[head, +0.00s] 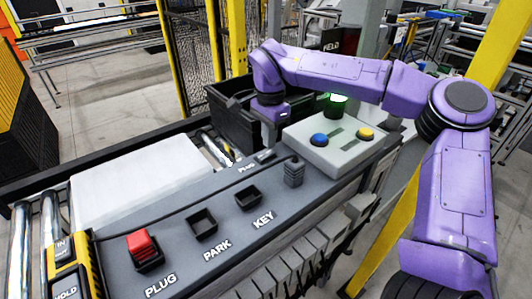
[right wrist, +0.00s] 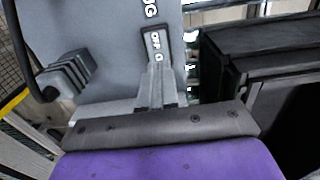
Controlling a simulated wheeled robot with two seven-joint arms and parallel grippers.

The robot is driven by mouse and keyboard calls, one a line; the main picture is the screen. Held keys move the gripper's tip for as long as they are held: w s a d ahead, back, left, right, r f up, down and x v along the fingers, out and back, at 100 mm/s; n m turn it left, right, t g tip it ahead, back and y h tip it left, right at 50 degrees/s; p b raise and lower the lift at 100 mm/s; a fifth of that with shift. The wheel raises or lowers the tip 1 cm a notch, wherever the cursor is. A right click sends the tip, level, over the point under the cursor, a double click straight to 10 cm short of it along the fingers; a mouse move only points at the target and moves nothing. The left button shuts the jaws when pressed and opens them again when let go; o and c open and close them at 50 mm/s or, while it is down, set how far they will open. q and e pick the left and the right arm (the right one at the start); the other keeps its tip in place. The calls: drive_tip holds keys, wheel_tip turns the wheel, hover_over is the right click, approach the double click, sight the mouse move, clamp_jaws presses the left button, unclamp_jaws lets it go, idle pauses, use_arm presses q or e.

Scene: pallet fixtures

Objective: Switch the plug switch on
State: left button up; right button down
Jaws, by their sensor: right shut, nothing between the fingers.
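In the head view the switch (head: 264,156) sits at the far edge of the grey panel, beside a small PLUG label. My right gripper (right wrist: 160,80) is shut and empty, with its fingertips at the near end of the plate; I cannot tell whether they touch it. They hide part of the switch, so its position is unclear. In the head view my right gripper (head: 268,132) points down above the panel's far edge. My left gripper is out of view.
The grey panel (head: 320,205) has a red block (head: 140,246) in its PLUG socket and empty PARK (head: 202,224) and KEY (head: 248,198) sockets. A ribbed cable connector (head: 293,172) stands near the switch. A box with blue and yellow buttons (head: 330,150) and a black crate (head: 228,115) flank my gripper.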

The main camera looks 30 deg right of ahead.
sight(270, 151)
drive_tip(key=shift+f+b, duration=0.4)
drive_tip(key=shift+f, duration=0.65)
idle(0.7)
drive_tip(key=shift+s, duration=0.1)
drive_tip(key=shift+r+p, duration=0.85)
drive_tip(key=shift+p, duration=0.2)
wheel_tip(270, 151, up, 6)
drive_tip(key=p, duration=0.6)
drive_tip(key=shift+f, duration=0.3)
